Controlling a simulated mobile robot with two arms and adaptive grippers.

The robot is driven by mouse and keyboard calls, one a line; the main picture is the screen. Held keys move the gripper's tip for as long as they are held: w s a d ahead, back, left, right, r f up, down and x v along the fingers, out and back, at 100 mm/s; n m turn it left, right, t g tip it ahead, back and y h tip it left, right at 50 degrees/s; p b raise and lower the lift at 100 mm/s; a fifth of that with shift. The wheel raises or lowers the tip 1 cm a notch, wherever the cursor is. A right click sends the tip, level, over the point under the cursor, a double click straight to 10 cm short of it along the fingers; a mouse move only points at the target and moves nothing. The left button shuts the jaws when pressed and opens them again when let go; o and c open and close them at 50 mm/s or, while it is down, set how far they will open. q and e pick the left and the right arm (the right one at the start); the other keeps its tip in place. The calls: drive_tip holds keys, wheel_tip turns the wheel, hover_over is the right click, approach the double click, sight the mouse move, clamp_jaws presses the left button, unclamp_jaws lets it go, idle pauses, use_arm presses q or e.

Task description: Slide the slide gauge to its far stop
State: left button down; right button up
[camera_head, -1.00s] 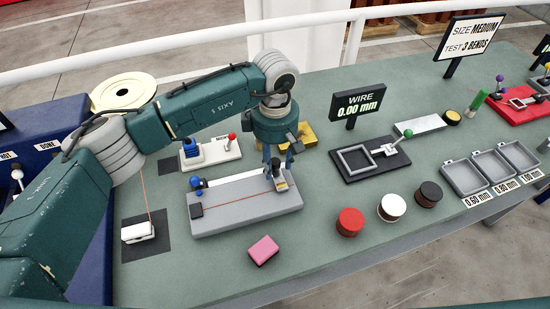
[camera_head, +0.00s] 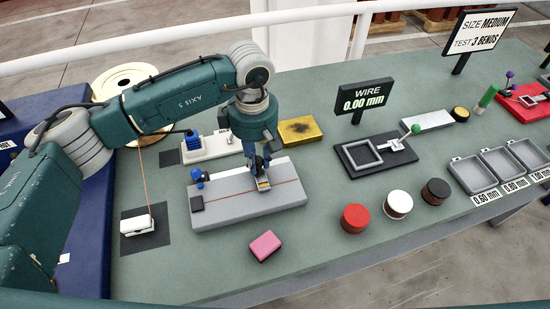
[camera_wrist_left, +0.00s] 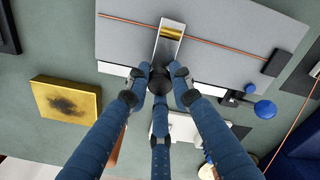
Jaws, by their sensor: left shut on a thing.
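The slide gauge is a grey bench (camera_head: 225,209) with a small metal carriage (camera_head: 263,184) across a copper-coloured wire. The carriage, with a yellow window, also shows in the left wrist view (camera_wrist_left: 172,32), near the middle of the bench's length. My left gripper (camera_head: 257,166) reaches down from above at the bench's back edge. In the left wrist view its fingers (camera_wrist_left: 160,82) are shut around the black knob (camera_wrist_left: 159,77) at the carriage's end. The fingers partly hide the carriage and the white strip along the back edge. My right gripper is not in view.
A yellow block (camera_head: 299,131) and a white fixture with a blue part (camera_head: 192,141) stand behind the bench. A pink block (camera_head: 264,246) lies in front. The wire sign (camera_head: 363,96) reads 0.00 mm. Red (camera_head: 355,218), white and brown spools stand right.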

use_arm(q)
drive_tip(key=s+a+b, duration=0.1)
drive_tip(key=a, duration=0.1)
drive_tip(key=a+b, duration=0.1)
drive_tip(key=a, duration=0.2)
drive_tip(key=s+a+b, duration=0.1)
drive_tip(key=a, duration=0.2)
drive_tip(key=shift+s+a+b, duration=0.2)
drive_tip(key=shift+s+b, duration=0.1)
drive_tip(key=shift+b, duration=0.05)
drive_tip(key=shift+s+a+r, duration=0.1)
drive_tip(key=shift+s+a, duration=0.1)
drive_tip(key=shift+a, duration=0.35)
drive_tip(key=c, duration=1.5)
unclamp_jaws()
wheel_tip(320, 180, up, 12)
drive_tip(key=shift+s, duration=0.1)
